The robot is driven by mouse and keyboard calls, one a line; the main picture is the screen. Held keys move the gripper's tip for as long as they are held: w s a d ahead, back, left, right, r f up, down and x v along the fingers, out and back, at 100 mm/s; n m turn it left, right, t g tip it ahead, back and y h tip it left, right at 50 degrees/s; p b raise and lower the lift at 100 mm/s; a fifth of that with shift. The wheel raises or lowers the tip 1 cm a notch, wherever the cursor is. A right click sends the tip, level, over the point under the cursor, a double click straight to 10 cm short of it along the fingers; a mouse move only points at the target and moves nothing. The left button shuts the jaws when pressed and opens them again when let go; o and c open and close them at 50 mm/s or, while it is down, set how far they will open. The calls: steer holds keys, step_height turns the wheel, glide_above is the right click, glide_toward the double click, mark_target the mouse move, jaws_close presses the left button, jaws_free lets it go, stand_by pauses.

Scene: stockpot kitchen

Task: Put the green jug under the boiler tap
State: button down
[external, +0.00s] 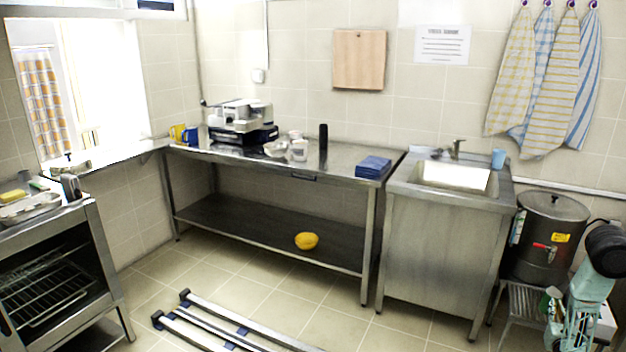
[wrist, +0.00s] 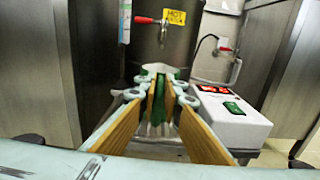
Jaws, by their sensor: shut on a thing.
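The green jug (wrist: 159,112) is between the wood-coloured finger pads of my gripper (wrist: 162,98) in the wrist view. My gripper is shut on it, and the fingers hide much of its body. The boiler (external: 549,235) is a dark metal drum with a lid at the right. Its red-handled tap (external: 545,247) also shows in the wrist view (wrist: 162,24), above the jug in the picture. I cannot tell whether the jug is exactly below the spout or resting on the stand. In the external view my gripper (external: 555,307) is low before the boiler, largely obscured.
A white box (wrist: 228,112) with red switches stands close right of the jug. The boiler's metal stand (external: 520,298) is below. The sink unit (external: 440,250) is left of the boiler. A yellow object (external: 306,241) lies on the worktable's lower shelf.

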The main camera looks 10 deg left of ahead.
stand_by(0.4)
steer(key=f+b+x, duration=0.3)
steer(key=b+x, duration=0.1)
steer(key=x, duration=1.5)
steer(key=shift+w, duration=0.35)
step_height(320, 180, down, 3)
steer(key=shift+f+b, duration=0.2)
steer(key=shift+b, duration=0.45)
steer(key=shift+w+f, duration=0.15)
steer(key=shift+f, duration=0.1)
steer(key=shift+f, duration=0.1)
